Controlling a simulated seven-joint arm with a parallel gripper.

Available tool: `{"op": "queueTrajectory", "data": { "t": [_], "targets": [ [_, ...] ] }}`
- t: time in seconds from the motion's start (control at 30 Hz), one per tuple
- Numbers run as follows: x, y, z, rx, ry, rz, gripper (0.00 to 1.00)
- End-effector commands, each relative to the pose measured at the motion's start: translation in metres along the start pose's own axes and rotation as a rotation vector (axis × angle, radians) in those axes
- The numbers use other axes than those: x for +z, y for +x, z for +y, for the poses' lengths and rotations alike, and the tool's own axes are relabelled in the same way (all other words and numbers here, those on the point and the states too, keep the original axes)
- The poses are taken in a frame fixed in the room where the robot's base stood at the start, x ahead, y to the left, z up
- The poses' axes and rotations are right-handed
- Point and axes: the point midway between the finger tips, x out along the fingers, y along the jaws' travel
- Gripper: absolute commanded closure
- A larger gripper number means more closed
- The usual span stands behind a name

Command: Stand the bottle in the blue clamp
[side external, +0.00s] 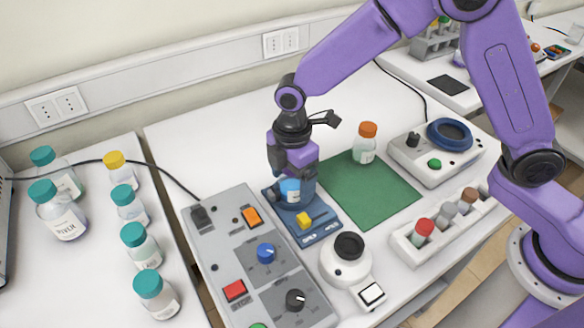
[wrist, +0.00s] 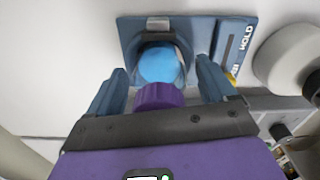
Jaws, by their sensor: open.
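A bottle with a bright blue cap (side external: 290,187) stands upright, as far as I can see, at the blue clamp (side external: 322,226). In the wrist view the round blue cap (wrist: 158,64) lies within the clamp's (wrist: 129,37) raised holder. My gripper (side external: 291,190) is directly over the clamp, pointing down. In the wrist view its blue fingers (wrist: 162,82) are apart, on either side of the cap, with visible gaps. The lower bottle and its seat are mostly hidden. A purple ribbed round piece (wrist: 160,97) shows between the fingers; I cannot tell what it belongs to.
A control box (side external: 262,262) stands close left of the clamp. A white round device (side external: 345,262) is in front. A green mat (side external: 385,195) with an orange-capped bottle (side external: 365,145) lies to the right. A vial rack (side external: 408,252) and several teal-capped bottles (side external: 62,215) stand farther off.

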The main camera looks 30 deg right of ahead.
Motion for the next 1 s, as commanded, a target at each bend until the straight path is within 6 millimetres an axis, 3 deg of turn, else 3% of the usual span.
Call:
{"op": "queueTrajectory", "data": {
  "t": [0.17,0.6,0.8,1.0],
  "targets": [
    [-0.001,-0.018,0.001,0.004,0.000,0.003,0.16],
    [0.000,-0.101,0.001,0.004,0.000,0.003,0.16],
    [0.000,-0.119,0.000,0.001,-0.001,0.001,0.16],
    [0.000,-0.122,0.000,0.000,0.000,0.000,0.16]
  ]
}}
